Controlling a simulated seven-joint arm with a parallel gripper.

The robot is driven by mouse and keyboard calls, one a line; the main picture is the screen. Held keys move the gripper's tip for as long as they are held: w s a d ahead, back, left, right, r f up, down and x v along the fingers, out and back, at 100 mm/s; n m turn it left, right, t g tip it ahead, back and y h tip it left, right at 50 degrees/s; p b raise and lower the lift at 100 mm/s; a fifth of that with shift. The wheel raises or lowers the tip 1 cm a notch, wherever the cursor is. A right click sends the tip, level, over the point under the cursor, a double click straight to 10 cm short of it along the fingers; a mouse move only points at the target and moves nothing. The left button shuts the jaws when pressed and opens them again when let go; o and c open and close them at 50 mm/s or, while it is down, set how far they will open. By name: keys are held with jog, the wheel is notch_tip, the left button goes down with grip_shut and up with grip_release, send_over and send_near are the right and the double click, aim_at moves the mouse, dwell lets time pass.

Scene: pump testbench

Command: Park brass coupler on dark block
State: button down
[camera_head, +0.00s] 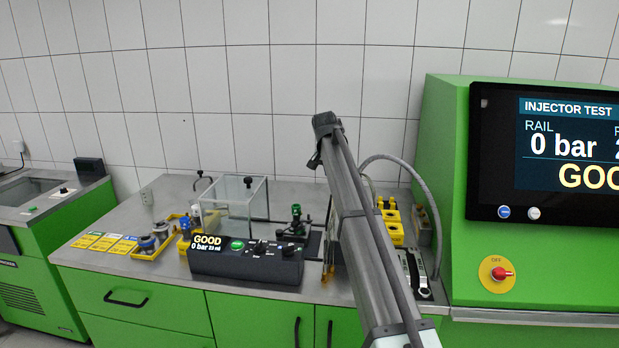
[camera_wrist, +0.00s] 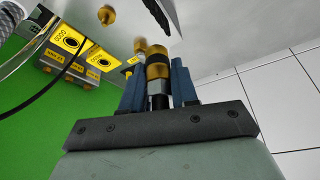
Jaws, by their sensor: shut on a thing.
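In the wrist view, my gripper (camera_wrist: 158,82) has its two blue fingers shut on the brass coupler (camera_wrist: 157,66). The coupler is a short brass cylinder with a dark band around its middle and a grey lower part between the fingers. In the head view my arm hides the coupler and most of the gripper. A dark grey block (camera_head: 423,226) stands at the right of the bench, beside the green test cabinet; I cannot tell for sure that it is the task's dark block.
Yellow holders (camera_head: 393,226) stand behind my arm, and show with labels in the wrist view (camera_wrist: 66,40). A grey hose (camera_head: 430,190) arches over them. A black control box (camera_head: 245,262) and a clear enclosure (camera_head: 235,205) stand left of my arm. The green cabinet (camera_head: 450,150) bounds the right.

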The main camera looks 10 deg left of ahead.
jog(key=s+d+f+n, duration=0.1)
jog(key=s+d, duration=0.1)
jog(key=d, duration=0.4)
jog(key=shift+s+d+f+y, duration=0.15)
jog(key=shift+s+f+y, duration=0.15)
jog(key=shift+s, duration=0.1)
jog(key=shift+f, duration=1.95)
jog(key=shift+f, duration=1.5)
dwell(1.0)
jog(key=c, duration=0.8)
grip_release()
jog(key=shift+r, duration=0.1)
jog(key=shift+r, duration=3.4)
